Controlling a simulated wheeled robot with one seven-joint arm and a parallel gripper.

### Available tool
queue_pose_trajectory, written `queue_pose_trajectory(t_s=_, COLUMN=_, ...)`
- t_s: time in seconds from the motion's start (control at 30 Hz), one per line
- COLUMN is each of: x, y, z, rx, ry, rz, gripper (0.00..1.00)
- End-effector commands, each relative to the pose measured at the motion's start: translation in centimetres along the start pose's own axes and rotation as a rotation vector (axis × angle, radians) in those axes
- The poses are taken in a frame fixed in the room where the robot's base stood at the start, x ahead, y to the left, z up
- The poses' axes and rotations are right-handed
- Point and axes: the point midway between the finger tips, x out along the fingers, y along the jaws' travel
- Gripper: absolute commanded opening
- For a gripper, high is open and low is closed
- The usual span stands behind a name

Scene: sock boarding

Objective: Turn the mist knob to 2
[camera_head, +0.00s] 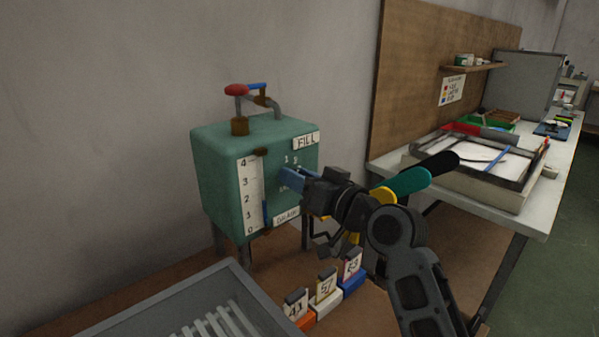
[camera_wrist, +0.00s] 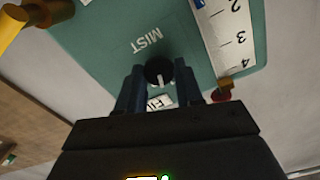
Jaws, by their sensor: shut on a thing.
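The teal box (camera_head: 222,150) stands on legs against the wall. My gripper (camera_head: 284,176) reaches its right-hand face, and its blue fingers hide the knob in the head view. In the wrist view the black mist knob (camera_wrist: 159,71) sits between the two fingers of my gripper (camera_wrist: 158,80), which are shut on it. The knob has a white pointer line, toward the bottom of the wrist view. White "MIST" lettering (camera_wrist: 146,41) is on the face beside it. Small dial numerals show above the fingers in the head view, but which one the pointer meets cannot be told.
A level scale (camera_head: 250,190) marked 0 to 4 is on the box's front. A pipe with red (camera_head: 236,90) and blue handles rises on top. Numbered blocks (camera_head: 325,290) and a grey tray (camera_head: 190,300) lie below. A white bench (camera_head: 545,205) stands right.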

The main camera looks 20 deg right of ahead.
Motion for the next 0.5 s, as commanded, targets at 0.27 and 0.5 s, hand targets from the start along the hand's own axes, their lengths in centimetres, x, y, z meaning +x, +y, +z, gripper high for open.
queue_pose_trajectory(t_s=0.27, x=0.01, y=-0.02, z=-0.14, rx=0.226, ry=-0.003, rz=0.0, gripper=0.05)
queue_pose_trajectory(t_s=0.5, x=0.03, y=0.03, z=-0.11, rx=0.367, ry=-0.001, rz=0.0, gripper=0.05)
